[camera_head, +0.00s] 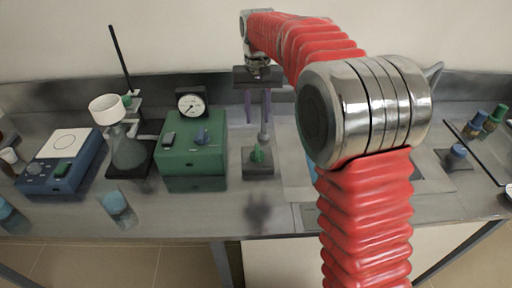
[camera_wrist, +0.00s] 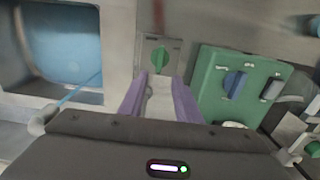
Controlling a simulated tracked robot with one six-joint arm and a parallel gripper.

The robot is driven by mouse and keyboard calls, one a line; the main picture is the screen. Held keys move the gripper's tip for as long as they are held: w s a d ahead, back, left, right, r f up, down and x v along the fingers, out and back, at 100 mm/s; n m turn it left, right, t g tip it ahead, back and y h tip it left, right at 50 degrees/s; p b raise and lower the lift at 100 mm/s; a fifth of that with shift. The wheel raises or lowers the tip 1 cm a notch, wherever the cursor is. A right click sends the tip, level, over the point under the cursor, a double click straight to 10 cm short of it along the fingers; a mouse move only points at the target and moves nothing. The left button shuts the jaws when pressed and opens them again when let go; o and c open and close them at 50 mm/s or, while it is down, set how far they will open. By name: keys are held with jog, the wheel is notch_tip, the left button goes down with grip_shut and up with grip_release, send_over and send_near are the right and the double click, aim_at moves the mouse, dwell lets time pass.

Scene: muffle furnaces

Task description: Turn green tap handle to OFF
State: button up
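The green tap handle (camera_head: 257,153) sits on a small grey block (camera_head: 257,170) on the bench, right of the green box. In the wrist view the handle (camera_wrist: 160,60) is near the top middle, its ridge running roughly up and down the picture. My gripper (camera_head: 257,118) is above and behind the handle in the head view. Its two purple fingers are apart and empty. In the wrist view my gripper (camera_wrist: 159,78) has its fingertips just short of the handle, one to each side of its line. I see no contact. Any OFF marking is too small to read.
A green box (camera_head: 190,157) with a blue knob and a dial gauge (camera_head: 191,104) stands close to the left. Further left are a flask (camera_head: 128,152) and a blue hotplate (camera_head: 62,160). A blue sink (camera_wrist: 62,45) is at the wrist view's left. The bench in front is mostly clear.

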aim_at(257, 151)
notch_tip(257, 151, down, 14)
jog(key=shift+r, duration=0.1)
dwell(0.8)
jog(key=shift+c, duration=0.5)
grip_shut()
jog(key=shift+a, duration=0.2)
jog(key=shift+d, duration=0.1)
